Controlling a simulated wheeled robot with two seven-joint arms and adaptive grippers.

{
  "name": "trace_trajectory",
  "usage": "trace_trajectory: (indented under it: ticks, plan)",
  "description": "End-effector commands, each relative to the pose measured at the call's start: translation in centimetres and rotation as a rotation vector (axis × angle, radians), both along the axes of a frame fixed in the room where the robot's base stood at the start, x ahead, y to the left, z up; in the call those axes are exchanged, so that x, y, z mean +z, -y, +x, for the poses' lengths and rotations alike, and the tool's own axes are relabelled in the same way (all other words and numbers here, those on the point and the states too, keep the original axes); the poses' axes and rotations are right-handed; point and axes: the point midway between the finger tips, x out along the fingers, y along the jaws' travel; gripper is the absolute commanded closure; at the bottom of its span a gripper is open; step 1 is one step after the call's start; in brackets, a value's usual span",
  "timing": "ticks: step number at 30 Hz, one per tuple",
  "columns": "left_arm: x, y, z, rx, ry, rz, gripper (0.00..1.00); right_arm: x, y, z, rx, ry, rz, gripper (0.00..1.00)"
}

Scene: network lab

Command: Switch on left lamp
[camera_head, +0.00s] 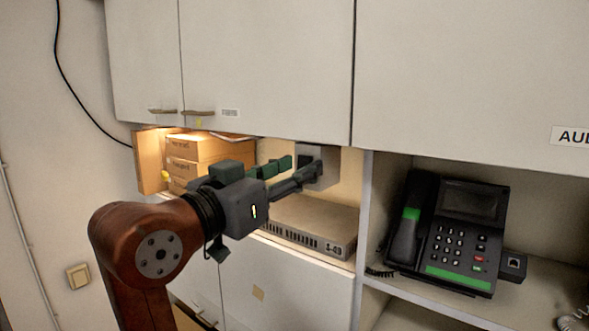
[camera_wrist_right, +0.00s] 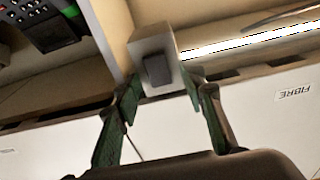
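A light grey switch box (camera_head: 326,167) with a dark rocker sits under the wall cabinets, at the right end of the lit shelf bay. The box (camera_wrist_right: 155,60) and its rocker (camera_wrist_right: 158,70) show clearly in the right wrist view. My right gripper (camera_head: 298,170) reaches to the box with its fingers apart. In the wrist view the gripper (camera_wrist_right: 163,84) has one green-padded finger on each side of the box's near end; contact is unclear. A bright lamp strip (camera_wrist_right: 245,40) shows beside the box, and warm light fills the bay. My left gripper is out of view.
Cardboard boxes (camera_head: 197,150) and a grey rack unit (camera_head: 310,225) stand on the shelf below. A desk phone (camera_head: 455,230) occupies the right bay beyond a divider (camera_head: 376,200). Cabinet doors (camera_head: 265,70) hang close above. Another switch (camera_head: 78,276) is on the left wall.

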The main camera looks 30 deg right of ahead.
Motion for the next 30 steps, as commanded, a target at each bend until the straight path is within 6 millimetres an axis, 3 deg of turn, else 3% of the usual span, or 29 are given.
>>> trace_trajectory:
  ticks: [8,21,30]
  plan:
    - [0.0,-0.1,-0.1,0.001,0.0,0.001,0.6,-0.1,-1.7,-0.7,0.002,0.0,-0.002,0.62]
    - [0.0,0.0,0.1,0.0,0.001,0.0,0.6,-1.0,-9.5,-3.9,0.002,0.0,-0.001,0.62]
    - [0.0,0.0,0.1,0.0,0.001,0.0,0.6,-1.2,-11.1,-4.6,0.0,0.0,0.0,0.62]
